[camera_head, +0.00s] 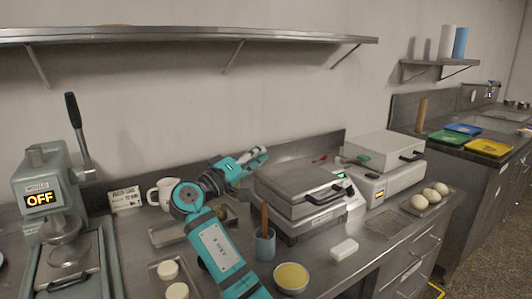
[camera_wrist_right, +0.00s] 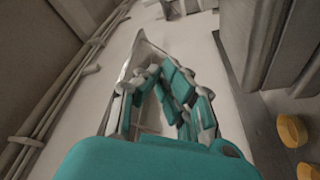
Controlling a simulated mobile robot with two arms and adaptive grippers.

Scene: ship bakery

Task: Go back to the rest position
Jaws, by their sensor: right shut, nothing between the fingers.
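My right arm, teal and grey, rises from the bottom of the head view over the steel counter. My right gripper (camera_head: 256,158) is above the counter, just behind the left part of the closed steel-lidded press (camera_head: 300,183). It is shut and empty. In the right wrist view the gripper (camera_wrist_right: 150,75) shows its teal and grey fingers drawn together at the tips, with nothing held. My left gripper is in neither view.
A white jug (camera_head: 162,192) stands left of my arm. A blue-grey cup with a wooden tool (camera_head: 264,245), a yellow-filled bowl (camera_head: 291,277) and a white block (camera_head: 344,249) lie right of it. A machine marked OFF (camera_head: 50,180) stands left. A shelf (camera_head: 190,37) hangs above.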

